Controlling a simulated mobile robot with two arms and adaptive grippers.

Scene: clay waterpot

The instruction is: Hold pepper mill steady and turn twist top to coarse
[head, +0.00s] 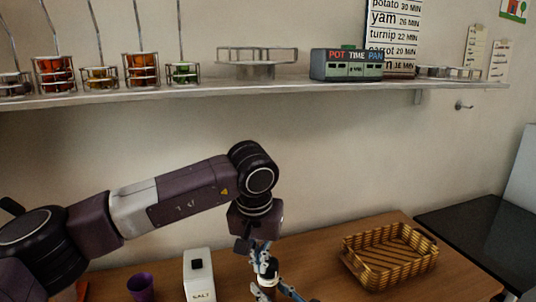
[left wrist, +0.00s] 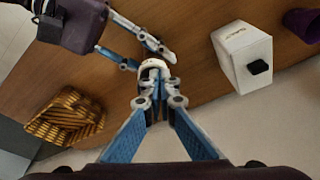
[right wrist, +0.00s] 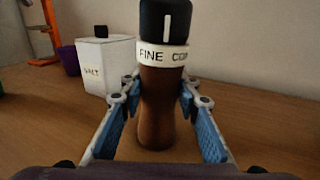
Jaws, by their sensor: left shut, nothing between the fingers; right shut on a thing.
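The pepper mill (right wrist: 160,100) stands upright on the table in the right wrist view. It has a brown body, a white ring (right wrist: 162,53) reading "FINE CO…", and a black twist top (right wrist: 167,20) with a white line. My right gripper (right wrist: 157,98) is shut on the brown body below the ring. My left gripper (left wrist: 158,82) is shut and empty, pointing down above the mill; its fingers hide most of the mill in the left wrist view, where part of the white ring (left wrist: 153,63) shows. In the head view, the left gripper (head: 262,252) is just over the mill (head: 267,280).
A white salt box (head: 199,275) with a black knob and a purple cup (head: 140,287) stand left of the mill. A wicker basket (head: 390,255) sits to the right. A wall shelf (head: 250,92) with jars runs above.

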